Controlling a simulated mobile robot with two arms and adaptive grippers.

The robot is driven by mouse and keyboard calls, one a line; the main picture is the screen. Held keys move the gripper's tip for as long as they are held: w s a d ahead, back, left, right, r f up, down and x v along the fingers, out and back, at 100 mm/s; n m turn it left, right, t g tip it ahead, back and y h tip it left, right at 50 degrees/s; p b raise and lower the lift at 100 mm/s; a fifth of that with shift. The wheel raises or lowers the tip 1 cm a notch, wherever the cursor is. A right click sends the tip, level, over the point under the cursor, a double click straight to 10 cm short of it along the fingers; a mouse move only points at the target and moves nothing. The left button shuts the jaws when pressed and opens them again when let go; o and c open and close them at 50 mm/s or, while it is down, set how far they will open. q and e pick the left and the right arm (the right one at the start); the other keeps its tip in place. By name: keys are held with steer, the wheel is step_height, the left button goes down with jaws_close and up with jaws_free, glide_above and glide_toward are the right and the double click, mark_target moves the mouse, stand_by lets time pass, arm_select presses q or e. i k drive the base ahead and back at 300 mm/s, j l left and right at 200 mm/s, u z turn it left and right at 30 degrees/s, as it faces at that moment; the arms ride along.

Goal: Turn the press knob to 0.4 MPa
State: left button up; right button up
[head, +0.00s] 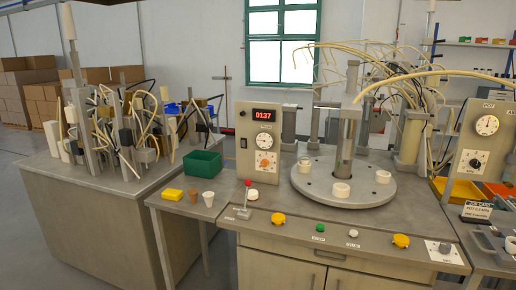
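The left control panel (259,144) is a beige upright box with a red-lit display (265,114) that appears to read 0137. Below it are a round white gauge (264,141) and an orange knob (265,162) on a white dial. The right panel (481,139), labelled POT, has a similar gauge (487,125) and a black knob (475,162) on a white dial. The scale marks and pointer readings are too small to read. A job card (477,210) stands below the right panel, its smaller text unclear. Neither of my grippers is in view.
A round grey turntable (318,187) with white cups and a column stands between the panels. A red-tipped lever (246,196) and several coloured buttons line the bench front. A green bin (202,163) is at left. A cluttered grey table (92,209) stands farther left.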

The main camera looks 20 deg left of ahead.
mark_target(264, 163)
steer(key=i+j, duration=0.45)
steer(key=i, duration=0.15)
steer(key=i+j, duration=0.4)
steer(key=i, duration=0.25)
steer(key=z, duration=0.05)
